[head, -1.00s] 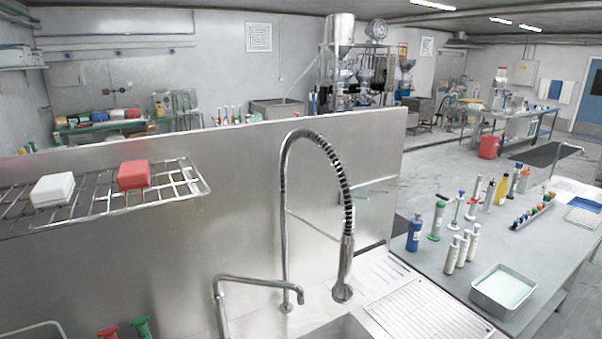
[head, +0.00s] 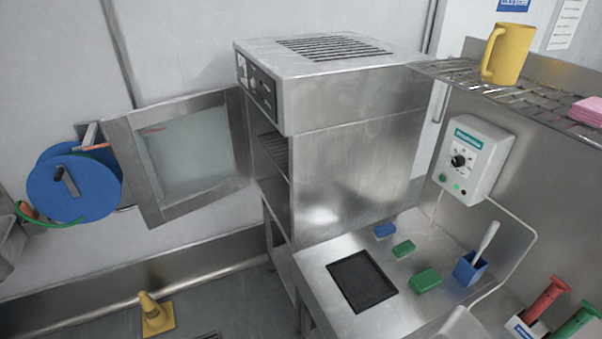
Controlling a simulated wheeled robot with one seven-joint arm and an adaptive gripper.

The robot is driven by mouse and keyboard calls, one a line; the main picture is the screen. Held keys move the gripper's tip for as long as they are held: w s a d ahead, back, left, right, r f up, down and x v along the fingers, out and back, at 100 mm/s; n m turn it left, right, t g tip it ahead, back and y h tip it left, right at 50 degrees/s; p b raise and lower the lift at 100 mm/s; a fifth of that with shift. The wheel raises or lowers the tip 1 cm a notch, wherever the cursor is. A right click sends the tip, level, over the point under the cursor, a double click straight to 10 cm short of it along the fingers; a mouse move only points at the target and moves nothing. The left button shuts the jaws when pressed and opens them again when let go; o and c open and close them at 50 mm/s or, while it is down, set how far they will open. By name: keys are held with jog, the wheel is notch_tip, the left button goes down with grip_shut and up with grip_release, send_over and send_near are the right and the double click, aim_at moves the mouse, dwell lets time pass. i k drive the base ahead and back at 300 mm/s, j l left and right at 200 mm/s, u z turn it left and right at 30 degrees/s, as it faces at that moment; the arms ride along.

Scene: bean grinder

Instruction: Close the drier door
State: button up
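The drier (head: 355,150) is a steel cabinet with a vented top and a dark control panel, in the middle of the head view. Its door (head: 138,172), a steel frame around a glass pane (head: 195,150), stands wide open to the left of the cabinet. A wire rack (head: 275,150) shows inside the opening; the rest of the interior is mostly hidden by the cabinet's side. My gripper is not in view.
A blue hose reel (head: 72,188) is on the wall close beside the door's outer edge. A steel counter (head: 330,265) with small blocks adjoins the drier. A control box (head: 472,158) is on the right.

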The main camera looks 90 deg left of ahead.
aim_at(119, 128)
jog(key=u, duration=0.45)
jog(key=j+u, duration=0.1)
jog(key=u, duration=1.25)
jog(key=j+u, duration=0.1)
jog(key=u, duration=0.8)
jog(key=i+j, duration=0.5)
jog(key=j, duration=0.25)
jog(key=i+j, duration=0.25)
jog(key=j+z, duration=0.05)
jog(key=j, duration=0.05)
